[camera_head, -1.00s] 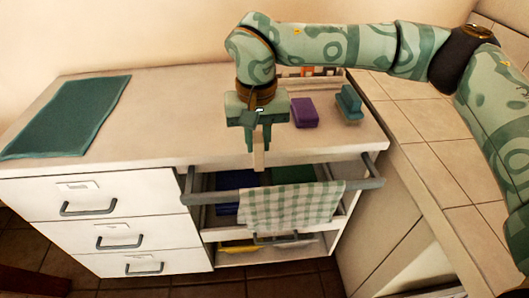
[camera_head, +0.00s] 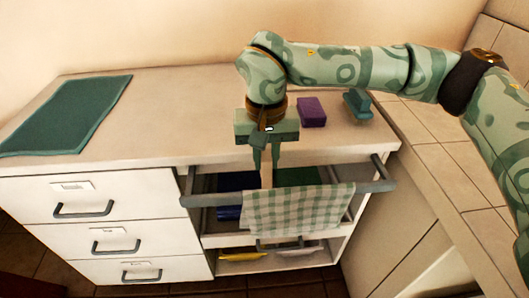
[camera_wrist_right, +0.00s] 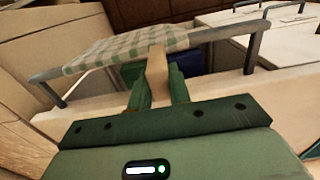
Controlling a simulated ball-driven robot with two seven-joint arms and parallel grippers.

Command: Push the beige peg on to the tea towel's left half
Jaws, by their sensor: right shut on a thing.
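The beige peg (camera_head: 266,176) is held upright in my right gripper (camera_head: 266,160), which is shut on it. Its lower end is at the top edge of the green-and-white checked tea towel (camera_head: 300,210), toward the towel's left half. My left gripper is out of view.
A purple block (camera_head: 312,112) and a teal object (camera_head: 357,104) lie on the countertop behind the gripper. A green mat (camera_head: 70,113) lies at the left.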

